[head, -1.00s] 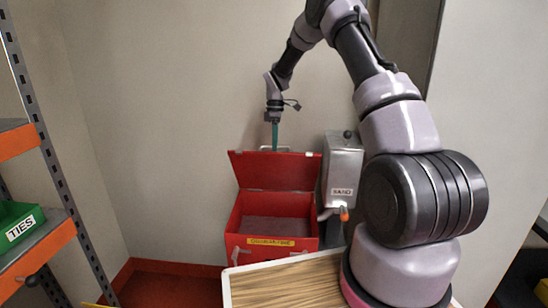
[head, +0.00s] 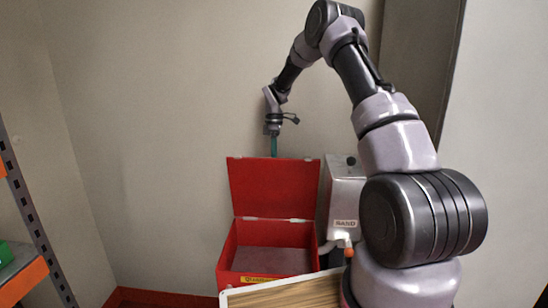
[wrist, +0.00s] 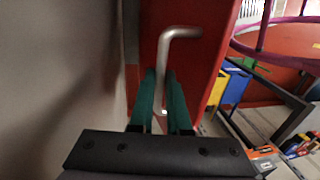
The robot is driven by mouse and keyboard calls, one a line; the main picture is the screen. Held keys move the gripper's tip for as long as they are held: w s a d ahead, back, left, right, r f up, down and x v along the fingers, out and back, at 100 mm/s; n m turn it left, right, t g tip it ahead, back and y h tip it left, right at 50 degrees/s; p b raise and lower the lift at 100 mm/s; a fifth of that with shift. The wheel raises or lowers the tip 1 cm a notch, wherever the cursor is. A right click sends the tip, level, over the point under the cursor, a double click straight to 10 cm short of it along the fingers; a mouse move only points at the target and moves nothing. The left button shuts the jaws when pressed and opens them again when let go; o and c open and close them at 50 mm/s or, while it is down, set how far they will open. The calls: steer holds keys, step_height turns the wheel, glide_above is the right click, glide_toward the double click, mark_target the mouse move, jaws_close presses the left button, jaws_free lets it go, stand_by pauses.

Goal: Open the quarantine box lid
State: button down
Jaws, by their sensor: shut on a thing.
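The red quarantine box (head: 226,262) stands against the back wall, with a yellow label partly visible on its front. Its lid (head: 273,187) stands raised at the back edge, inner face toward the head camera, and the box interior shows. My gripper (head: 274,147) is at the lid's top edge, its fingertips partly hidden behind the lid. In the wrist view, the green fingers (wrist: 161,108) are shut on the bent metal lid handle (wrist: 181,33), with the red lid beside them. The exact contact is partly hidden.
A grey SAND dispenser (head: 343,195) stands close to the right of the box. A wood-topped, white-edged surface (head: 285,294) is in front. Shelving (head: 30,205) is at far left. Wall lies close behind the lid.

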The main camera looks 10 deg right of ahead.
steer(key=shift+s+d+f, duration=0.1)
steer(key=shift+d+f, duration=0.05)
steer(key=shift+f, duration=0.1)
steer(key=c, duration=0.9)
jaws_free()
steer(key=shift+r, duration=0.1)
steer(key=shift+r, duration=0.2)
step_height(320, 180, up, 8)
steer(key=shift+r, duration=0.8)
